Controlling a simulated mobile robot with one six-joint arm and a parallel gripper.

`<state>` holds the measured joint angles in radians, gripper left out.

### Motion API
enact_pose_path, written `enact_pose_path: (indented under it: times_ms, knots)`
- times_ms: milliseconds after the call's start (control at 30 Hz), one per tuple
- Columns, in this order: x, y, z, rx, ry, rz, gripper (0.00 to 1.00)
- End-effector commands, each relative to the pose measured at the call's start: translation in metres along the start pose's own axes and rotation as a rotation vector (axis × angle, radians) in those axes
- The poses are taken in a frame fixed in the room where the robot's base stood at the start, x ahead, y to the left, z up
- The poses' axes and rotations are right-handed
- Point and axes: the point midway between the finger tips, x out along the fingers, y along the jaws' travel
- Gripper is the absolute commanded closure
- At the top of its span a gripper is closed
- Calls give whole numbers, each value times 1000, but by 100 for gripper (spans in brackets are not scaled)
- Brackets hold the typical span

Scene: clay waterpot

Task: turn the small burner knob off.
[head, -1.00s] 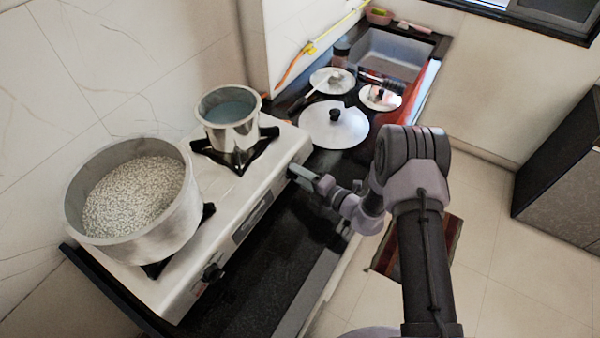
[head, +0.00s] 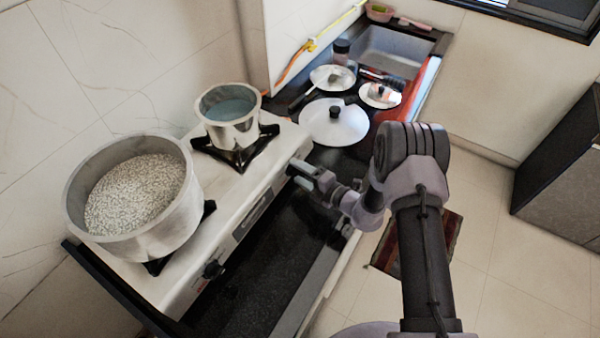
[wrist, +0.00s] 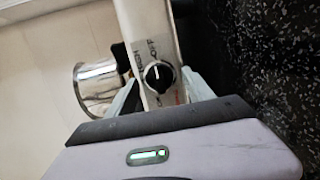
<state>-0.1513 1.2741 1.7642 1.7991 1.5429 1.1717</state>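The small burner knob (wrist: 158,76) is round and black with a white pointer line, on the stove's front panel in the wrist view. My gripper (wrist: 160,95) is open, with one pale finger on each side of the knob and gaps between them and it. In the head view my gripper (head: 299,169) is at the far end of the stove's front, and it hides this knob. The stove (head: 178,284) is white. The small steel pot (head: 232,133) with bluish liquid stands on its far burner; it also shows in the wrist view (wrist: 97,88).
A large pot (head: 165,239) of pale grains stands on the near burner, above another black knob (head: 213,269). Lids, including a large one (head: 350,126), lie on the black counter (head: 262,272) beyond the stove. The counter in front of the stove is clear.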

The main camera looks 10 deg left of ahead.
Motion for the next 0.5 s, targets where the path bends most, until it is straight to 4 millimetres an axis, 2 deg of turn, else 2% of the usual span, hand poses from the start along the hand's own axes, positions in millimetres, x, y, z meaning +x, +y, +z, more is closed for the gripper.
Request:
enact_pose_path:
  times_ms: [167, 267, 367, 500]
  knots:
    - [0, 0, 0, -1, 0, 0, 39]
    - [-7, 1, 0, 0, -1, 0, 39]
    - [-26, 2, 1, 2, -3, -1, 39]
    - [-66, 2, 2, 3, -4, -1, 39]
